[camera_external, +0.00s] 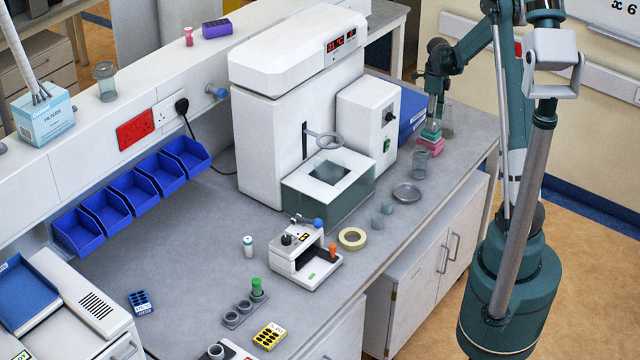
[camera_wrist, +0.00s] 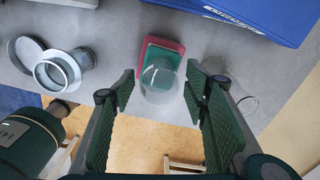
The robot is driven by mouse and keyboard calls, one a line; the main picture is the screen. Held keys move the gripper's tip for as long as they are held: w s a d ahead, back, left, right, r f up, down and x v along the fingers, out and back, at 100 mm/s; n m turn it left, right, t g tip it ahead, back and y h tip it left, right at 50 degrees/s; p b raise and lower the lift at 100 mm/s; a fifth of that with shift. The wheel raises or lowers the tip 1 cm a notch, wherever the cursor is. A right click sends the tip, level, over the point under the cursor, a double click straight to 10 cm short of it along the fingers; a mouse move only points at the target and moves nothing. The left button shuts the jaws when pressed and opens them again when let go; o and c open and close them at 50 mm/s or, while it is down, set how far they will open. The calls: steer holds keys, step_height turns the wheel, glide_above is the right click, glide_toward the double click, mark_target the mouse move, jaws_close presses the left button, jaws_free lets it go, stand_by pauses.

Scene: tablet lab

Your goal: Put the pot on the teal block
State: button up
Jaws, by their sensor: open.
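The teal block (camera_external: 431,134) rests on a pink block (camera_external: 429,147) near the back right of the bench. The teal block also shows in the wrist view (camera_wrist: 158,52), with pink around its edge. A clear glass pot (camera_wrist: 160,84) is between my open gripper's fingers (camera_wrist: 160,76), over the teal block, with a gap on both sides. In the external view my gripper (camera_external: 435,92) points down above the blocks. The pot looks upright there, but whether its base touches the teal block is hard to tell.
Another clear glass vessel (camera_wrist: 236,92) stands close to the right finger. A glass jar (camera_external: 419,160) and a shallow round dish (camera_external: 407,192) are nearer the front. The white instrument (camera_external: 300,110) stands left.

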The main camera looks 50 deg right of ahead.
step_height(320, 180, up, 11)
stand_by(0.6)
